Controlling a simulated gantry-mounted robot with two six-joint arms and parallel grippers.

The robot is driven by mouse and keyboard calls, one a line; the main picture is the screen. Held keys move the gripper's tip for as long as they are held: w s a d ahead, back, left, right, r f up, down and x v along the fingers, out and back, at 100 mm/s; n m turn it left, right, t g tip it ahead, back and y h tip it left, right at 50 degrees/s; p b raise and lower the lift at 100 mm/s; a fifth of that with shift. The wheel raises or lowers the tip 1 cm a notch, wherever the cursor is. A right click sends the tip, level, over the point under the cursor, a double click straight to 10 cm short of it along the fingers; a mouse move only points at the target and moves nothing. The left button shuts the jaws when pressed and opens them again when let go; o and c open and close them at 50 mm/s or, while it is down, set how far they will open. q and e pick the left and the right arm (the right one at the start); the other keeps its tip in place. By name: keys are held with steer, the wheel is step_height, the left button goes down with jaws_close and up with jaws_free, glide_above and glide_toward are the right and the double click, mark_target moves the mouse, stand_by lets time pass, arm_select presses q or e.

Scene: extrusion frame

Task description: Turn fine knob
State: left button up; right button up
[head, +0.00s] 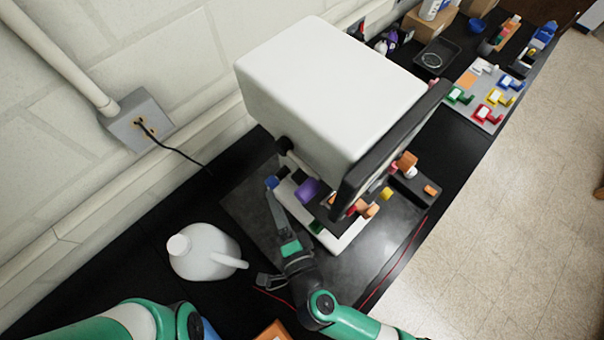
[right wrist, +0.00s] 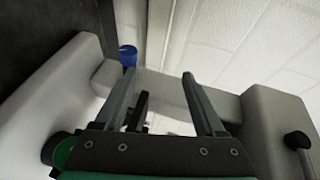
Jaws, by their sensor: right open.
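A white boxy instrument (head: 330,90) with a dark-framed front panel stands on a dark base plate (head: 385,262). Several coloured parts sit low on it. A blue knob (head: 271,183) is at its left rear; it also shows in the right wrist view (right wrist: 127,54), just past the left finger. A green knob (head: 316,227) is lower down, and a green knob (right wrist: 63,150) shows at lower left in the right wrist view. I cannot tell which is the fine knob. My right gripper (head: 273,196) is open and empty beside the instrument, its fingers (right wrist: 158,78) apart. My left gripper is out of view.
A white jug (head: 200,252) stands on the black bench left of the base plate. A wall outlet (head: 140,123) has a black cable. A board with coloured clips (head: 485,95) and a black tray (head: 437,57) lie at the far right. An orange box (head: 274,331) is at the bottom edge.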

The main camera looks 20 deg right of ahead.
steer(key=g, duration=0.2)
glide_toward(273, 188)
steer(key=shift+t, duration=0.3)
steer(key=b+x, duration=0.1)
steer(key=x, duration=0.5)
steer(key=b+x, duration=0.2)
steer(key=x, duration=0.3)
steer(key=shift+w+f, duration=0.3)
steer(key=shift+f, duration=0.05)
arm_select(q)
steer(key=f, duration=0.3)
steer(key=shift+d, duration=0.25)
arm_select(e)
steer(key=shift+c, duration=0.2)
